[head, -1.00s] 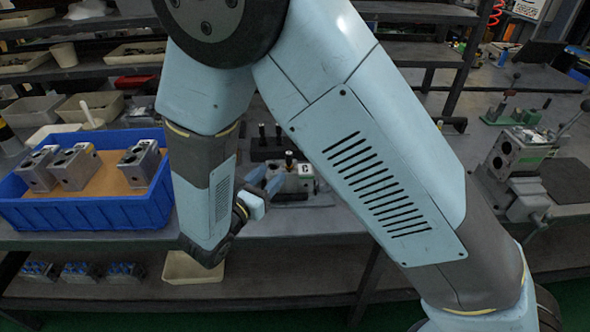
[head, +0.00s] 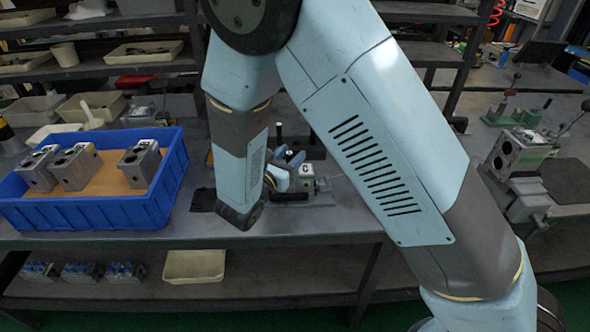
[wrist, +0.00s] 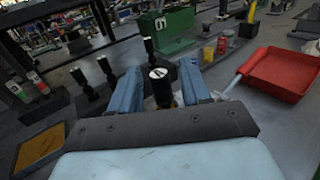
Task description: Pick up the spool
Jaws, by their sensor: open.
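My gripper (wrist: 160,84) is open, with its two blue fingers on either side of a black spool (wrist: 161,88) in the wrist view. The spool stands upright with a pale-marked top; its lower part is hidden by my gripper. I cannot tell whether the fingers touch it. Other black upright pieces stand beyond it to the left (wrist: 105,66).
A blue crate (head: 90,213) with several metal blocks stands on the bench at left. A vise-like fixture (head: 522,150) stands at right. The wrist view shows a red pan (wrist: 280,72) at right and a green block (wrist: 172,45) beyond my gripper. A tray (head: 195,266) sits on the lower shelf.

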